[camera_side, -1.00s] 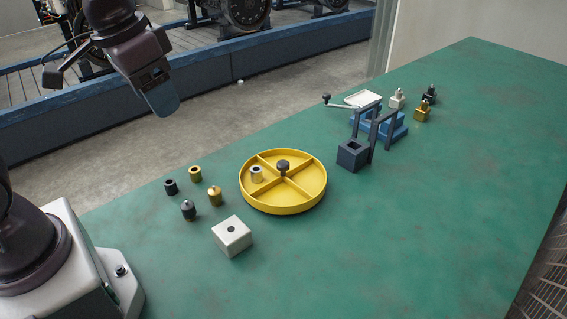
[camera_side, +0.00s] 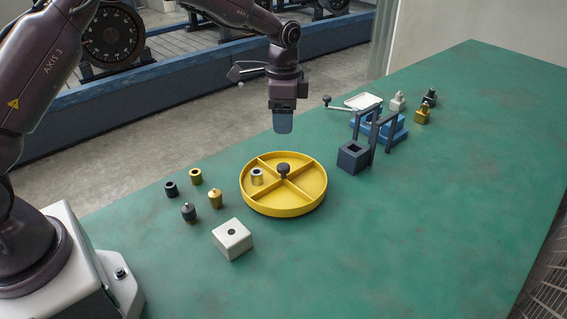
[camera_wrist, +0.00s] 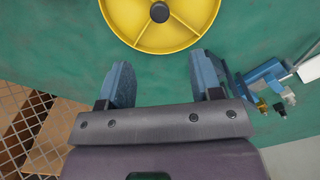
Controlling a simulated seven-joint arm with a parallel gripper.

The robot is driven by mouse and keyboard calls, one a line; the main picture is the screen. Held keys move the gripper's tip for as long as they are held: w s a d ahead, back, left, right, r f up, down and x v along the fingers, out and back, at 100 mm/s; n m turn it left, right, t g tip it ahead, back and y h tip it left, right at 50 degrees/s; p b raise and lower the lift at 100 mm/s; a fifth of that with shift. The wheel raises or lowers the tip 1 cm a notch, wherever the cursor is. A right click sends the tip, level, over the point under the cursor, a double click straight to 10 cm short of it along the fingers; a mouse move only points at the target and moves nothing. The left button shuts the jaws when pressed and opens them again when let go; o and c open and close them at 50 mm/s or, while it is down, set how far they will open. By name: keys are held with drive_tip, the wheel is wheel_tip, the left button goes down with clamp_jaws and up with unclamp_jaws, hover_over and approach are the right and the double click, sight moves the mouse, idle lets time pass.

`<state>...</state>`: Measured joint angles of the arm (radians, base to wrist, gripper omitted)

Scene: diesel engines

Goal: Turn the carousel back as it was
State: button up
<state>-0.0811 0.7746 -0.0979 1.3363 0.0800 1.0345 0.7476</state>
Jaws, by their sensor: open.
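The yellow carousel (camera_side: 283,210) is a round tray on the green table, split into compartments by crossing walls. A dark knob (camera_side: 283,168) stands at its centre. A silver ring-shaped part (camera_side: 257,177) sits in its left compartment. My gripper (camera_side: 283,124) hangs fingers down above the carousel's far side, apart from it. In the wrist view my gripper (camera_wrist: 160,82) is open, with nothing between its two blue fingers. The carousel (camera_wrist: 165,46) and its knob (camera_wrist: 159,12) show at the top of that view, partly cut off.
Small dark and brass parts (camera_side: 215,198) and a white block with a hole (camera_side: 232,239) stand left and front of the carousel. A dark square holder (camera_side: 353,157) and blue fixture (camera_side: 385,125) stand to the right. The table's front right is clear.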

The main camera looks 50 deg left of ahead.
sight(283, 166)
wheel_tip(283, 166, down, 13)
drive_tip(key=shift+r, duration=0.1)
idle(0.3)
clamp_jaws()
